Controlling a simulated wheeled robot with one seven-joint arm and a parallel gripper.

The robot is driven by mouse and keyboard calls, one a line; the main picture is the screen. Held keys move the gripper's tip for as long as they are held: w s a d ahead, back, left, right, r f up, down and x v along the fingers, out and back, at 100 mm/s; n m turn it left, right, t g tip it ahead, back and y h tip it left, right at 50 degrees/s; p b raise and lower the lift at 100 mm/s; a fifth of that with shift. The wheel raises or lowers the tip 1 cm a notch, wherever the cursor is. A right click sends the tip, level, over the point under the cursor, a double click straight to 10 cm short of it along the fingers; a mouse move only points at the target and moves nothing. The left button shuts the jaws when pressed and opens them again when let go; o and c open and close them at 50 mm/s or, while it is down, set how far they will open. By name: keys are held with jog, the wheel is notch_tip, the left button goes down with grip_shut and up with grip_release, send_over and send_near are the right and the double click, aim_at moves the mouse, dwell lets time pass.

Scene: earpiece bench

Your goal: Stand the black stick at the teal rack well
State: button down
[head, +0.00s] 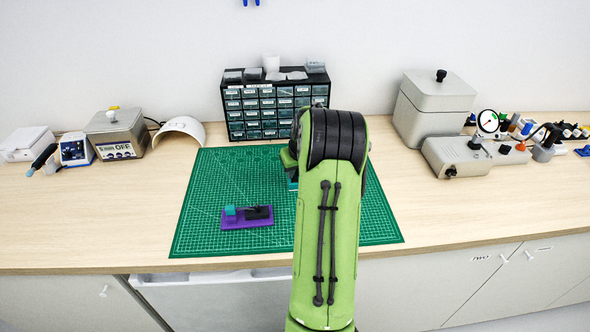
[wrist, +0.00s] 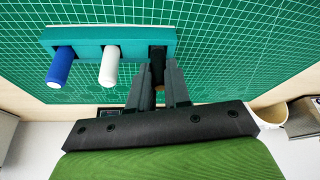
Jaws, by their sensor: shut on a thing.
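The teal rack (wrist: 130,38) lies on the green cutting mat. A blue stick (wrist: 60,68) and a white stick (wrist: 109,68) stand in its left and middle wells. My gripper (wrist: 157,75) is at the rack's right end, its fingers shut on the black stick (wrist: 157,53). The stick's dark end shows at the right well. I cannot tell how deep it sits, since the fingers cover much of it. In the head view my arm hides most of the rack; only a sliver (head: 292,184) shows.
A purple holder (head: 247,223) with a teal block and a black piece lies on the cutting mat (head: 200,190), left of my arm. A drawer cabinet (head: 275,108) stands behind the mat. Bench devices stand far left and right. The mat's front left and right are clear.

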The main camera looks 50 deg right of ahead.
jog(key=shift+f, duration=0.35)
jog(key=c, duration=1)
grip_release()
jog(key=p+v, duration=0.2)
jog(key=v, duration=1.3)
jog(key=shift+r, duration=0.4)
